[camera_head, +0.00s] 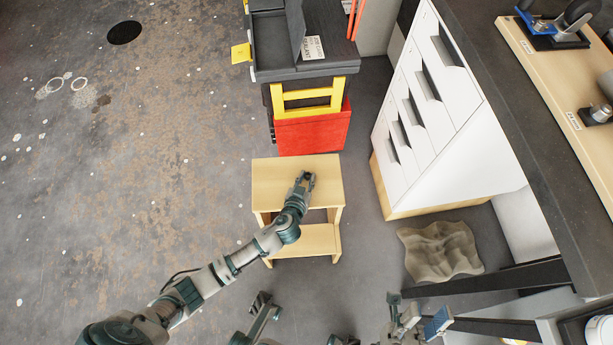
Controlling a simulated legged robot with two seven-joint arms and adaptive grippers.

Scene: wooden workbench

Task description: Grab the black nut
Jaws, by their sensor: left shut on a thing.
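My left gripper (306,180) is over the top of a small wooden step stool (275,180), near its middle right. Its two fingers are shut on a small dark thing, which I take to be the black nut; the fingers hide most of it and its shape is hard to make out. I cannot tell whether it touches the stool top. No other black nut shows clearly. My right gripper (415,316) seems to be at the bottom edge, right of centre, partly cut off and well away from the stool; its jaw state is unclear.
A dark tool cart with a red bin (312,130) stands just behind the stool. A white drawer cabinet (430,100) and dark workbench (490,60) are on the right. A crumpled brown cloth (440,252) lies on the floor. The floor (120,180) on the left is open.

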